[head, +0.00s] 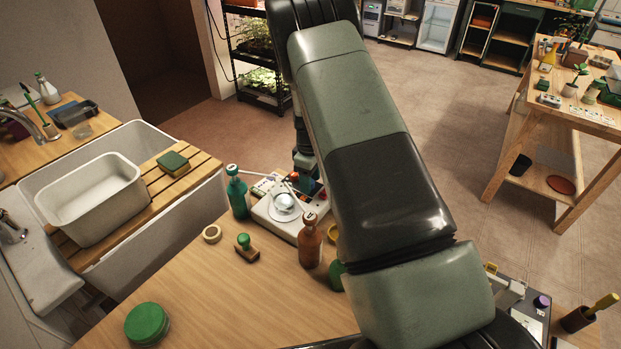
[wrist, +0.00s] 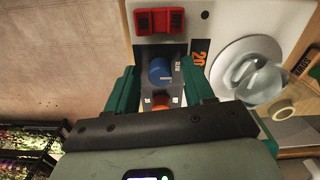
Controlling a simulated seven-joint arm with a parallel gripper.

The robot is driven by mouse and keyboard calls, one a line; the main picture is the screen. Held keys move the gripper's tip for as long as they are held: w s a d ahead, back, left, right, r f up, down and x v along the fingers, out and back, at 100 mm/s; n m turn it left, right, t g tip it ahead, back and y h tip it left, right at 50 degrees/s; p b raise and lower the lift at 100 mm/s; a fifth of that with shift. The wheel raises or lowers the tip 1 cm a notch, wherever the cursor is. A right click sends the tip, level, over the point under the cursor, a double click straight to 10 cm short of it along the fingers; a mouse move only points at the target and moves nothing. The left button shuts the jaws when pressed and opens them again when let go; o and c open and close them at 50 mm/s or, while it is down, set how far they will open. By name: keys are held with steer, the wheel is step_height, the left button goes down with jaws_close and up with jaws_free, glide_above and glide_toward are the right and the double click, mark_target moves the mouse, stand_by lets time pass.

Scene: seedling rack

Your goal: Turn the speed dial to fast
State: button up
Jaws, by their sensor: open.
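In the wrist view, a round blue dial (wrist: 160,71) sits on a dark panel (wrist: 180,55) of a white bench device. A pale pointer line shows on the dial's lower right; the small print beside it is too small to read surely. My gripper (wrist: 159,64) is open, its two green fingers on either side of the dial, with gaps visible; I cannot tell whether they touch it. An orange knob (wrist: 161,101) shows below the dial, between the fingers. In the head view, the white device (head: 272,218) is partly hidden behind my arm, and the dial is not clearly seen.
A red block (wrist: 160,21) and a clear glass vessel (wrist: 262,79) on a white disc are close to my fingers. In the head view, a teal bottle (head: 237,193) and a brown bottle (head: 310,243) flank the device. A green-handled stamp (head: 246,248) stands in front.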

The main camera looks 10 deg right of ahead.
steer(key=shift+c, duration=0.3)
jaws_close()
